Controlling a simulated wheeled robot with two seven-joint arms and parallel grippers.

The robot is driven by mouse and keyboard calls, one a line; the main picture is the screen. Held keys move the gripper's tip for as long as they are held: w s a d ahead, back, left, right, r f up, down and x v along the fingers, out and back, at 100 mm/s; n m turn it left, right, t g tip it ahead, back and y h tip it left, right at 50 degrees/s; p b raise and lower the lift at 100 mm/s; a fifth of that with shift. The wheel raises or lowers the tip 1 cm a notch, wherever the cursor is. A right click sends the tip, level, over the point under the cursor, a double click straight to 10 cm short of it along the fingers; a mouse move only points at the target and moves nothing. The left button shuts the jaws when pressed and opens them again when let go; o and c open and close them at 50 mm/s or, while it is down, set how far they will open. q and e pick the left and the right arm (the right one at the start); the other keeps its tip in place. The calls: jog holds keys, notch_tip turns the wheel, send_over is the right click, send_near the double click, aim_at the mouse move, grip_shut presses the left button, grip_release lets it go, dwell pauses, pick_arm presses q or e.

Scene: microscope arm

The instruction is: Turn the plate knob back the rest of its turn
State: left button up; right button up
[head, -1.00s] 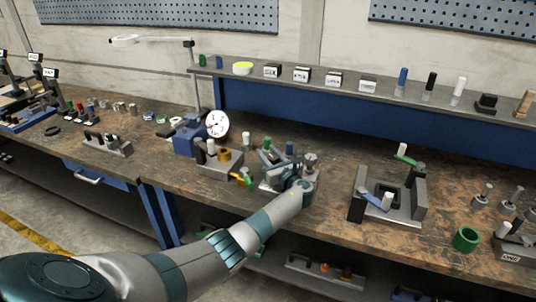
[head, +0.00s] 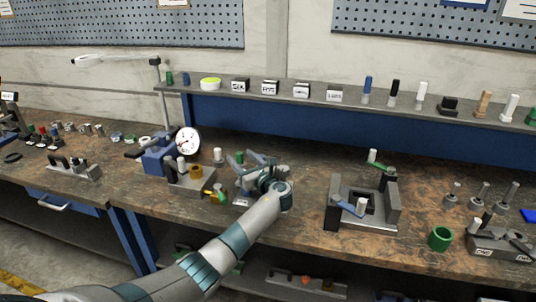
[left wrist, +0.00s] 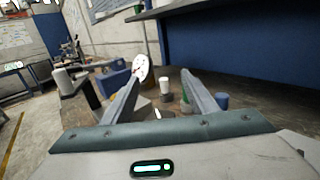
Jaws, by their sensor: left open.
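No knob here can be told for certain as the plate knob. A grey fixture (head: 390,213) with a square recess stands on the bench right of my left gripper. It carries a green lever with a white knob (head: 372,156) and a blue lever with a white knob (head: 361,206). My left gripper (head: 254,160) is over the bench, left of this fixture and apart from it. My right gripper is not in view.
Left of my gripper stands a grey block with a brass part (head: 205,173) and a yellow-green handle. Behind it is a blue device with a white dial (head: 187,141). A green cup (head: 440,238) stands at the right. A shelf (head: 300,97) runs along the back.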

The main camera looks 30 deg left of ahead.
pick_arm(q)
jog(key=d+r+b, duration=0.2)
jog(key=d+r, duration=0.4)
jog(key=d, duration=0.4)
jog(key=shift+w+d+b, duration=0.2)
jog(key=shift+d+b, duration=0.05)
jog(key=shift+b, duration=0.1)
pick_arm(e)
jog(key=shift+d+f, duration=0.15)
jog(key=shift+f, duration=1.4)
pick_arm(q)
jog(key=shift+r, duration=0.1)
